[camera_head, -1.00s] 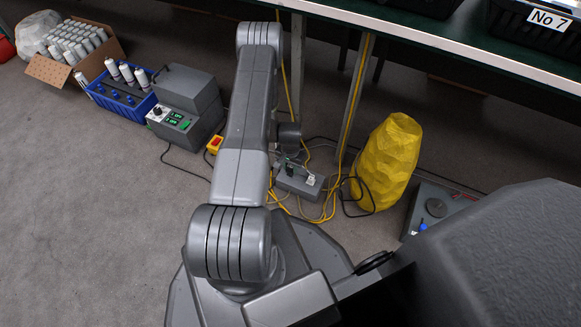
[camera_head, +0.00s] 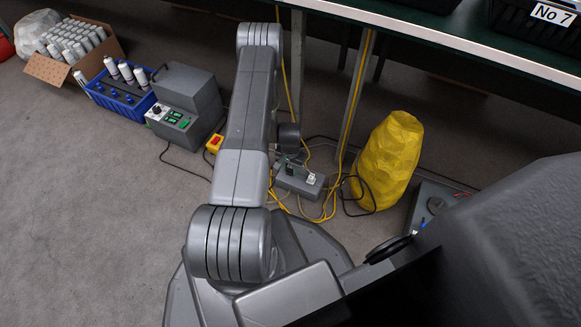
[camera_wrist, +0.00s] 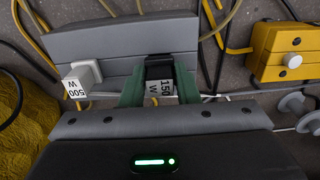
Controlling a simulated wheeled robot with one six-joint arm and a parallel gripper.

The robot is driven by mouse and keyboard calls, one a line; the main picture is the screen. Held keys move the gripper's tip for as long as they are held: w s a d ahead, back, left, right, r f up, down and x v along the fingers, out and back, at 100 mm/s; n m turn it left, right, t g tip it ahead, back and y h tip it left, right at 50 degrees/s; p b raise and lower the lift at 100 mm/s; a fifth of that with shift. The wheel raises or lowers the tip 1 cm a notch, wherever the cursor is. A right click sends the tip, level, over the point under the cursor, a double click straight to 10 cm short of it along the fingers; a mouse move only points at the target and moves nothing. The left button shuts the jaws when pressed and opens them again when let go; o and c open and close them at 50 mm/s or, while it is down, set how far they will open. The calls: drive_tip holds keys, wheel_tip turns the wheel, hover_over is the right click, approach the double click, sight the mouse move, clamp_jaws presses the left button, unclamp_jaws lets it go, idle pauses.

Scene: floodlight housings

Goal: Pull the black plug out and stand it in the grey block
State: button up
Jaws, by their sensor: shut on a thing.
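The black plug (camera_wrist: 159,68), with a white "150 W" tag, sits between the two green fingers of my gripper (camera_wrist: 159,84) in the wrist view. The fingers are shut on it from both sides. It is at the grey socket strip (camera_wrist: 112,45), beside a white "500 W" plug (camera_wrist: 84,72); whether its pins are still seated is hidden. In the head view the strip (camera_head: 300,188) lies on the floor under the bench, with my gripper small and partly hidden behind my arm. I cannot tell which grey thing is the task's grey block.
A yellow sack (camera_head: 385,165) stands right of the strip. A grey box (camera_head: 425,200) with a round top fitting is farther right. A yellow switch box (camera_wrist: 287,52) lies near the strip. Yellow and black cables loop around. A table leg (camera_head: 355,100) stands behind.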

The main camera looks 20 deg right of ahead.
drive_tip(key=shift+f+b, duration=0.45)
drive_tip(key=shift+f, duration=0.1)
drive_tip(key=o, duration=1)
drive_tip(key=shift+o, duration=0.2)
drive_tip(key=shift+r, duration=0.15)
drive_tip(key=shift+r+p, duration=1.65)
drive_tip(key=shift+r, duration=1.8)
drive_tip(key=shift+f, duration=0.15)
drive_tip(key=shift+f+b, duration=1.65)
drive_tip(key=shift+f, duration=1.8)
